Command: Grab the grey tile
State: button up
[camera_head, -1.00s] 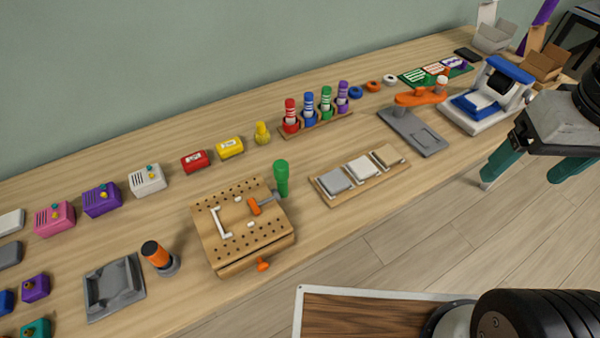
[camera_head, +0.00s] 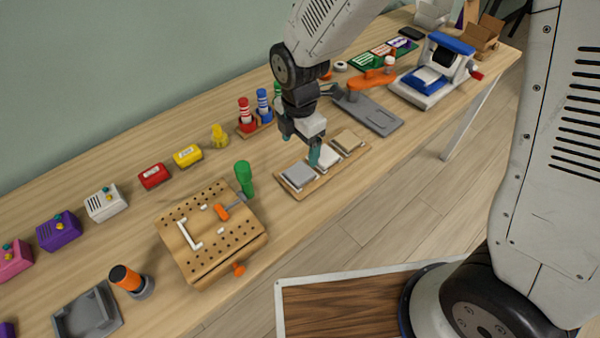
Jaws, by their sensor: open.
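The grey tile (camera_head: 299,175) lies in the left place of a wooden tray (camera_head: 318,185) on the bench. A white tile (camera_head: 326,157) lies in the middle place, partly hidden by my gripper, and a tan tile (camera_head: 347,140) in the right place. My gripper (camera_head: 301,148) is open above the tray, pointing down. Its teal fingers are behind and to the right of the grey tile in the picture. One finger appears in front of the white tile. I cannot tell its exact height, and nothing shows between the fingers.
A green-handled tool (camera_head: 244,178) and a pegboard block (camera_head: 212,230) stand left of the tray. A rack of coloured bottles (camera_head: 255,122) is behind my gripper. A grey plate with an orange arm (camera_head: 372,112) is to the right. The bench's front edge is close to the tray.

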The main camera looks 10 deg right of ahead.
aim_at(299, 171)
jog(key=f, duration=0.8)
jog(key=shift+s+f, duration=0.15)
jog(key=shift+s, duration=0.2)
jog(key=c, duration=1.1)
